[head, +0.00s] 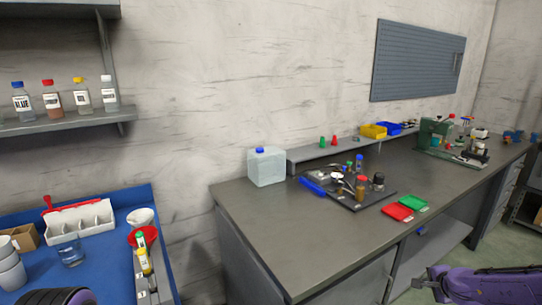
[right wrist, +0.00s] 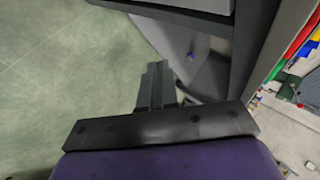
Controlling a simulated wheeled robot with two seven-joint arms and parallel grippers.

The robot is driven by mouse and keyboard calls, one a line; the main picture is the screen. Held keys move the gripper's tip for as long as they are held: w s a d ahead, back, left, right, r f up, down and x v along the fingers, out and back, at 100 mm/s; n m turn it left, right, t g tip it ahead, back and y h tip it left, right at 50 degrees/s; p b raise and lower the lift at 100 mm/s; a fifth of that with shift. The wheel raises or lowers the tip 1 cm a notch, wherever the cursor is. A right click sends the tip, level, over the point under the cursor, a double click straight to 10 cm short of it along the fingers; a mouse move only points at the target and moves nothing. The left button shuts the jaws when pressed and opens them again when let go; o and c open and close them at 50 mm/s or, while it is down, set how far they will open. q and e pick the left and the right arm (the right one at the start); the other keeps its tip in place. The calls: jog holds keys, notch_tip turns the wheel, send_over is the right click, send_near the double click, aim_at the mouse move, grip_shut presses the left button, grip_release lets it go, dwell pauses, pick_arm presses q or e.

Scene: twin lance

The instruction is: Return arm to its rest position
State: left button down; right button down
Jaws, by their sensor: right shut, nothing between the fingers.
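My right gripper (head: 424,284) is at the lower right of the head view, at the end of my purple arm, beside and in front of the dark bench (head: 290,225). It is empty. In the right wrist view its fingers (right wrist: 155,82) are closed together over the pale green floor (right wrist: 60,60), with the bench's grey side just to their right. Of my left arm only a purple and black part shows at the bottom left of the head view; its gripper is out of view.
The bench holds a clear jug (head: 266,168), a black tray (head: 345,197) with small bottles, a red mat (head: 397,211) and a green mat (head: 413,202). A blue table (head: 105,268) with a white rack (head: 80,221) stands at left. The floor around my right gripper looks clear.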

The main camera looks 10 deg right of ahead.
jog(key=s+a+f+n+g+h, duration=0.1)
jog(key=s+a+f, duration=0.2)
jog(key=a, duration=0.3)
jog(key=s+a+f+n+g+h, duration=0.1)
jog(key=s+a+f+n, duration=0.1)
jog(key=s+a+f, duration=0.25)
jog(key=s+a+f+n+g, duration=0.1)
jog(key=s+a+f+n, duration=0.1)
jog(key=s+a, duration=0.3)
jog(key=s+a+f+n+g, duration=0.1)
jog(key=s+a+f+n, duration=0.2)
jog(key=s, duration=1.1)
jog(key=s+a+f+n+g+y, duration=0.1)
jog(key=s+a+f+n, duration=0.1)
jog(key=s+a+n, duration=0.2)
jog(key=s+a, duration=0.3)
jog(key=s, duration=0.2)
jog(key=shift+s+a+f, duration=0.15)
jog(key=shift+s+f, duration=0.05)
jog(key=shift+f, duration=0.15)
